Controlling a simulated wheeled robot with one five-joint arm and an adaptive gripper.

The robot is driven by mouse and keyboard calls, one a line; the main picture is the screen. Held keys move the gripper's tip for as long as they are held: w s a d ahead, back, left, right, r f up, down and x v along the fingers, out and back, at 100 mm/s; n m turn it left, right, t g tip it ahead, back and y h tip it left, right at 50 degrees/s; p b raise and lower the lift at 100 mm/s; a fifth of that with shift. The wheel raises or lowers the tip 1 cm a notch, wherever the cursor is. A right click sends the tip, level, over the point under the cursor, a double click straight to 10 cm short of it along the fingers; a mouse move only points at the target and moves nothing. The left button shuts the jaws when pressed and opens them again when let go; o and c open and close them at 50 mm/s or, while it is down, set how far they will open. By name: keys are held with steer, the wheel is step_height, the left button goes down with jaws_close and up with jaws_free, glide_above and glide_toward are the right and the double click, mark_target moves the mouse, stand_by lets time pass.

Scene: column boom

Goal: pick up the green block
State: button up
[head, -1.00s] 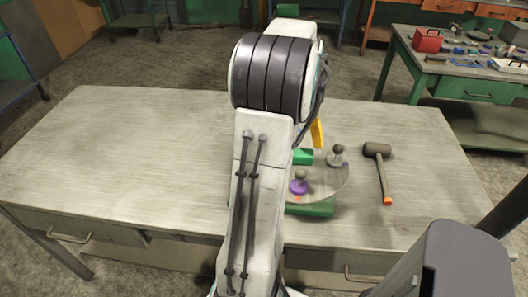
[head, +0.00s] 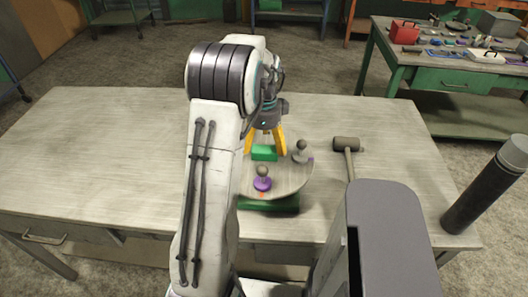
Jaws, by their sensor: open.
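The green block (head: 264,153) lies on a round grey turntable-like disc (head: 290,184), toward its far side. My gripper (head: 265,145) has yellow fingers, spread apart, with one on the left and one on the right of the block in this view. I cannot tell how high the fingertips are or whether they touch the block. My arm hides the left part of the disc.
A purple-based knob piece (head: 262,182) and a grey knob piece (head: 301,153) stand on the disc near the block. A green base (head: 270,205) shows under the disc. A mallet (head: 346,145) lies to the right. The table's left side (head: 100,150) is clear.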

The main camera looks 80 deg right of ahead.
mark_target(265, 151)
steer(key=shift+s+d+f, duration=0.1)
steer(key=shift+f, duration=1.9)
steer(key=c, duration=1.3)
